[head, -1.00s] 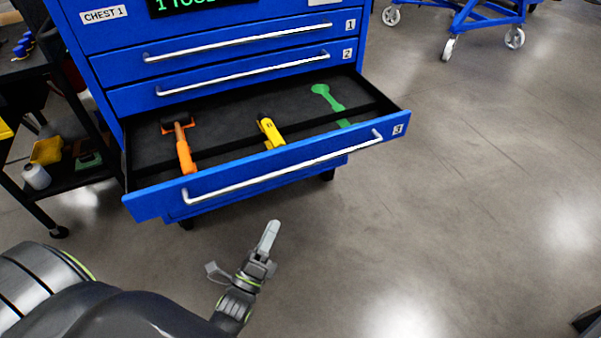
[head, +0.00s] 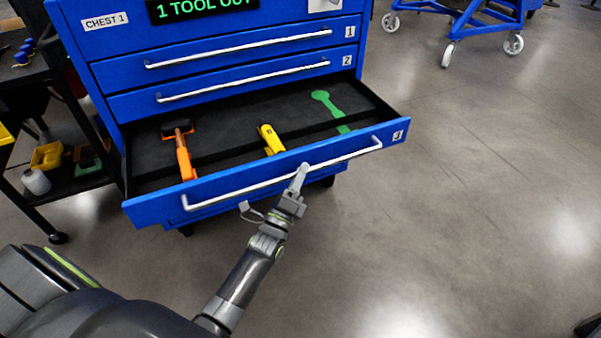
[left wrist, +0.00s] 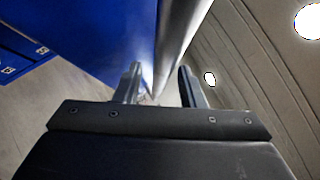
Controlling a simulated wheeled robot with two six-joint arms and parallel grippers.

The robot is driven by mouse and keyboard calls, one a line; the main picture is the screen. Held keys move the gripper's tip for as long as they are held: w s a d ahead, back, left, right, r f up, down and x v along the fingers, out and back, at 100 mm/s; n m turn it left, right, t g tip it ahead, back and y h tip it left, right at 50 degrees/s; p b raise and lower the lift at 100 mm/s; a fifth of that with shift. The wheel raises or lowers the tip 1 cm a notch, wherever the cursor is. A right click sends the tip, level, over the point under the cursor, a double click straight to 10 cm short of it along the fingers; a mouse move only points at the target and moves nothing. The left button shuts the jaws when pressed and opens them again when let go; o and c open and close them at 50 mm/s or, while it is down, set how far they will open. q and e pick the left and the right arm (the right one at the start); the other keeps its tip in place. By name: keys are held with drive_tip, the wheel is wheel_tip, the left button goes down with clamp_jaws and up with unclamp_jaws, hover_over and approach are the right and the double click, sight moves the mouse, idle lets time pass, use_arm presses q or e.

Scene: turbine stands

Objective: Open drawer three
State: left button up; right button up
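Drawer three (head: 235,189), blue with a label "3" at its right end, stands pulled out of the blue chest. Its long silver handle (head: 230,193) runs along the front and also shows in the left wrist view (left wrist: 177,35). My left gripper (head: 303,170) is at the right half of this handle. In the left wrist view its two fingers (left wrist: 161,88) are apart, with the handle bar between or just beyond their tips. Contact cannot be told. An orange-handled hammer (head: 183,155) and a yellow tool (head: 270,138) lie in the drawer. My right gripper is not in view.
Drawers one (head: 110,68) and two (head: 130,103) above are shut. A green tool-shaped patch (head: 322,97) shows in the drawer's right part. A black shelf cart stands at the left, and a blue wheeled frame (head: 470,18) at the back right. The floor at right is clear.

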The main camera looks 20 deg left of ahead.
use_arm(q)
drive_tip(key=shift+w+r, duration=0.15)
drive_tip(key=shift+w, duration=0.25)
drive_tip(key=shift+c, duration=0.4)
clamp_jaws()
